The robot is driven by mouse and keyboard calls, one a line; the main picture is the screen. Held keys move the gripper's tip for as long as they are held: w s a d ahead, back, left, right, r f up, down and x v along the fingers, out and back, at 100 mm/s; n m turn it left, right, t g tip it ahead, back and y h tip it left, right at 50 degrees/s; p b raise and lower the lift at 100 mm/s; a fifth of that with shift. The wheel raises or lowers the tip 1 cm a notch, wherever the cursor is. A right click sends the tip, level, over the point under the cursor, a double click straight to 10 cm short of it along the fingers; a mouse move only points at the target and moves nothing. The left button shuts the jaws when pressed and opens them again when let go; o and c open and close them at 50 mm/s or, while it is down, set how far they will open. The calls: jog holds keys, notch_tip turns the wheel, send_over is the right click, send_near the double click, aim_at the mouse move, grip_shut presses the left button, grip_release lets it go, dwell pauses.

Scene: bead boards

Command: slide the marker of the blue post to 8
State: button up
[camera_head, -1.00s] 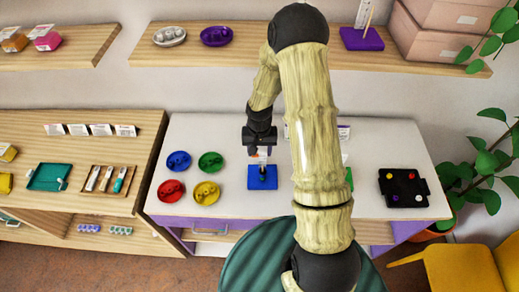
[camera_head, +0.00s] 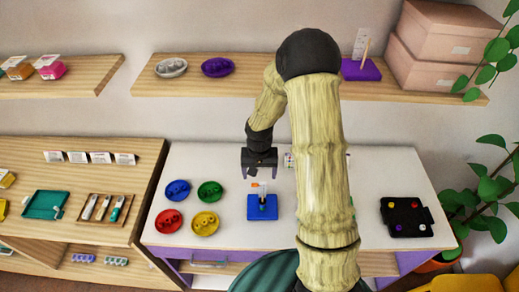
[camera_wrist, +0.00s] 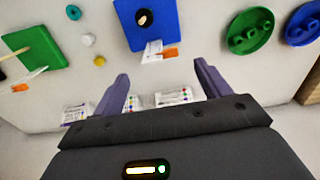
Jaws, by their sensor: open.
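The blue post's square blue base (camera_head: 255,215) stands on the white table. A dark upright with a pale top rises from it, with a small orange marker (camera_head: 256,185) near the top. In the wrist view the blue base (camera_wrist: 165,30) is at the top centre, and the orange marker (camera_wrist: 169,53) sits beside a white card. The numbers cannot be read. My gripper (camera_head: 259,172) is open and empty just behind the post. In the wrist view its two fingers (camera_wrist: 160,75) are apart, with the post beyond their tips.
Blue, green, red and yellow dishes (camera_head: 206,223) lie left of the post. A green base (camera_wrist: 30,40) shows in the wrist view, hidden behind my arm in the head view. A black board with pegs (camera_head: 407,218) is at right. A purple post (camera_head: 360,70) stands on the shelf.

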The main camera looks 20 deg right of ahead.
aim_at(259, 183)
notch_tip(259, 183, up, 13)
jog(key=b, duration=0.2)
jog(key=shift+r, duration=0.2)
dwell(0.4)
jog(key=s+n+t, duration=0.2)
jog(key=s+n, duration=0.1)
jog(key=s, duration=1.1)
jog(key=shift+s+a+r+t, duration=0.25)
jog(key=shift+s+a+t, duration=0.1)
jog(key=shift+a, duration=0.1)
